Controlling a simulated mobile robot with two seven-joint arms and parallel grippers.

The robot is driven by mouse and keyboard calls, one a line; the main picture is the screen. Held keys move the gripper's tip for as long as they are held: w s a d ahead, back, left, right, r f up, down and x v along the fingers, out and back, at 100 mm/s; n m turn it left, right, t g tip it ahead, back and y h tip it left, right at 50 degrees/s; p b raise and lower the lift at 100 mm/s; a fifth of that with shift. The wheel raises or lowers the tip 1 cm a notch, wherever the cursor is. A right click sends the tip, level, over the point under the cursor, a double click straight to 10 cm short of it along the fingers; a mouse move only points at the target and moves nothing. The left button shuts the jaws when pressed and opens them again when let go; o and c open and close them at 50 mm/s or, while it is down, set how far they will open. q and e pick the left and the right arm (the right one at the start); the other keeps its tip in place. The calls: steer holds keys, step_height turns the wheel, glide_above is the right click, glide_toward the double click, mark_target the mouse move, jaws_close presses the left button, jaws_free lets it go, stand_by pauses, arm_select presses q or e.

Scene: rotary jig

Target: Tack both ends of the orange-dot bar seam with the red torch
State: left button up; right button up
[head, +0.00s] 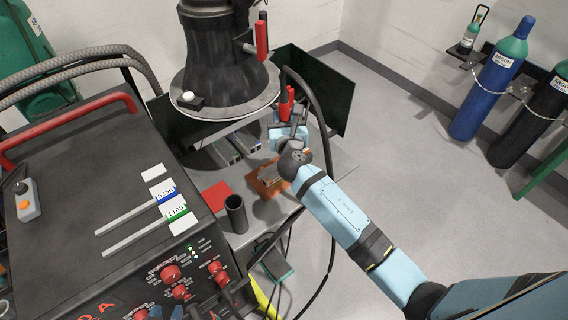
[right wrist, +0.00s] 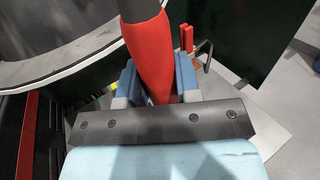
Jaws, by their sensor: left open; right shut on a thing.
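My right gripper (head: 288,130) is shut on the red torch (head: 284,107), beside the round flange of the dark jig (head: 213,70). In the right wrist view the torch's red handle (right wrist: 150,50) stands between my right gripper's blue fingers (right wrist: 156,80), and its dark upper part runs out of the top of the picture. Grey metal bars (head: 224,153) lie on the table under the flange. I cannot make out an orange dot or a seam on them. My left gripper is not in view.
The black welding machine (head: 90,165) with a red handle fills the left side. A dark cup (head: 236,213), a red pad (head: 216,195) and an orange-brown block (head: 268,180) are on the table (head: 325,165). A dark screen (head: 318,85) stands behind. Gas cylinders (head: 492,78) stand far right.

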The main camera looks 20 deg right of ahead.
arm_select(q)
steer(key=shift+r, duration=0.3)
steer(key=shift+r+p, duration=0.75)
steer(key=shift+p, duration=0.25)
stand_by(6.7)
